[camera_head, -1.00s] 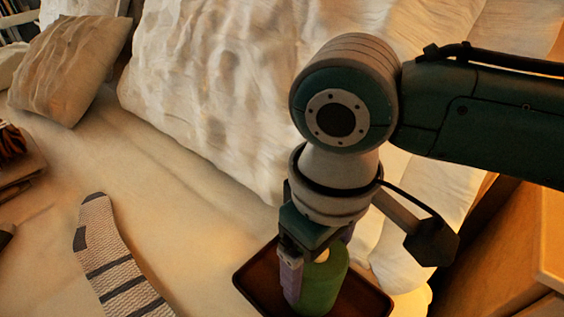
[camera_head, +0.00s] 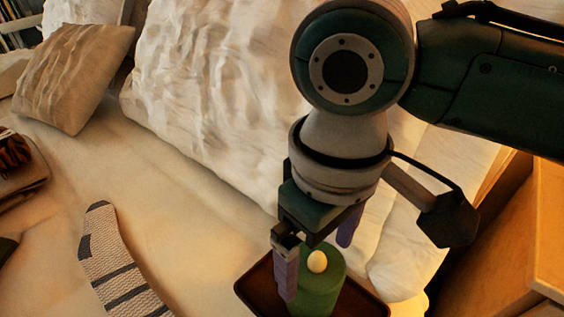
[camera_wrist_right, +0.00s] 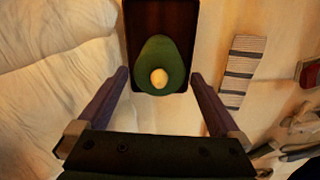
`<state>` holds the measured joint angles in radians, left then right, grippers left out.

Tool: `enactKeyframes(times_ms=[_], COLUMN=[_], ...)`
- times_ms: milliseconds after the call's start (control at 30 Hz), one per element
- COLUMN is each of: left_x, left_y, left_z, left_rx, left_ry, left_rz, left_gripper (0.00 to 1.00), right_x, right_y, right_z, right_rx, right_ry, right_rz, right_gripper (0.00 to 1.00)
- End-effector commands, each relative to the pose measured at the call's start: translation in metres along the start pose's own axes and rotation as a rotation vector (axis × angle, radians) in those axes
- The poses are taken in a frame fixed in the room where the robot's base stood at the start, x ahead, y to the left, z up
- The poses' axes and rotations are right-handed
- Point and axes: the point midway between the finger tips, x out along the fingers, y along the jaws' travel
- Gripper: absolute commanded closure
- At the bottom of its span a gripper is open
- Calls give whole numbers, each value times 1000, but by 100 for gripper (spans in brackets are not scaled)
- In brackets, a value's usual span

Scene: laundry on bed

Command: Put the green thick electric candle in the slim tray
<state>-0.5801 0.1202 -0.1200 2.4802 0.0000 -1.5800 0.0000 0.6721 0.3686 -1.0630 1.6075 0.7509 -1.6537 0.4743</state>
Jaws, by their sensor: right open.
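The green thick electric candle (camera_head: 321,284), with a pale flame tip, stands upright in the dark brown slim tray (camera_head: 262,283) in the head view. In the right wrist view the candle (camera_wrist_right: 161,65) is inside the tray (camera_wrist_right: 140,12), near its close end. My right gripper (camera_head: 318,262) is open above the tray, its purple fingers spread. In the wrist view its fingers (camera_wrist_right: 158,78) stand to either side, apart from the candle. My left gripper is not in view.
A striped sock (camera_head: 118,262) lies on the bed left of the tray. Pillows (camera_head: 75,78) and a rumpled white cover lie behind. A wooden cabinet (camera_head: 510,255) stands at the right. The bed between sock and tray is clear.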

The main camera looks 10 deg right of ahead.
Motion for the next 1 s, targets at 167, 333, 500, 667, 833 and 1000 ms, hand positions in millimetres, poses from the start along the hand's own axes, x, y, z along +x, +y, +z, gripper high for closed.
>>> enactKeyframes(times_ms=[167, 333, 500, 667, 833, 1000], left_x=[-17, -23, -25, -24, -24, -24], left_y=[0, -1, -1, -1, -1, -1], left_z=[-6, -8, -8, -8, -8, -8], left_rx=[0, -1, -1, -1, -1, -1], left_ry=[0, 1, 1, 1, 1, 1], left_rz=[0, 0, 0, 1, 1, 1], left_gripper=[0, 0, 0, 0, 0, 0], right_x=[-46, -69, -78, -73, -60, -52], right_y=[0, 0, 0, -11, -50, -56], right_z=[-1, 0, 0, 2, 12, 37], right_rx=[-1, 0, 0, -13, -30, 78], right_ry=[3, 1, 0, 18, 140, 297], right_rz=[0, -1, 0, -31, -154, -202], right_gripper=[0, 0, 0, 0, 0, 0])
